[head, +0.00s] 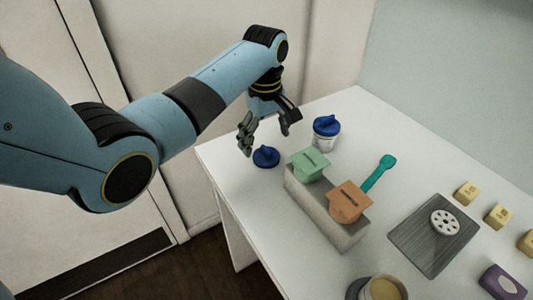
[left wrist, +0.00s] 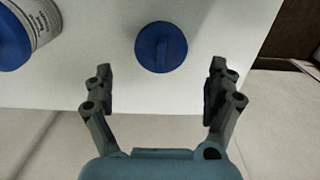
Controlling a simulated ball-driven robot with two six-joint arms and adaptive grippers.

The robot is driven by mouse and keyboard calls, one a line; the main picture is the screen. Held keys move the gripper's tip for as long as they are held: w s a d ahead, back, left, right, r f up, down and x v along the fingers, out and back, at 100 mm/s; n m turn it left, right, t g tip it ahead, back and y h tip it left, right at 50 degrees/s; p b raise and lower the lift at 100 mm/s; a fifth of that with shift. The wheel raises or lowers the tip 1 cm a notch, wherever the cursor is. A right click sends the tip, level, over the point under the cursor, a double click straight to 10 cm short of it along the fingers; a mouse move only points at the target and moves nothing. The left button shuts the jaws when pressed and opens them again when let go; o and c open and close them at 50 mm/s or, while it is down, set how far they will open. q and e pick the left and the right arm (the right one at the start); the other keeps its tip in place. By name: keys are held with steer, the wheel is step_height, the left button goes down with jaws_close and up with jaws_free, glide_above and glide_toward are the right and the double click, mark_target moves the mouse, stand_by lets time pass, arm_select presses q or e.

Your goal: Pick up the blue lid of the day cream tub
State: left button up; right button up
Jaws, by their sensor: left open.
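A loose blue lid (head: 266,156) with a raised grip bar lies on the white table near its left edge. In the left wrist view the lid (left wrist: 161,47) sits centred ahead of the fingers, its near edge about level with their tips. My left gripper (head: 270,136) is open and empty, above the lid. Its two fingers (left wrist: 160,70) are spread wider than the lid, one on each side; contact is not visible. A white tub with a blue lid on it (head: 326,130) stands right of the gripper. My right gripper is not in view.
A grey block (head: 325,217) holding a green piece (head: 310,164) and an orange piece (head: 348,202) stands close to the lid's right. A teal spatula (head: 379,173), a dark board (head: 433,235) and yellow blocks (head: 467,193) lie further right. The table's left edge is near.

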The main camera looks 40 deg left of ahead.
mark_target(265, 147)
arm_select(q)
step_height(265, 147, down, 4)
steer(key=shift+a+r, duration=0.1)
steer(key=c, duration=0.9)
steer(key=shift+o, duration=0.2)
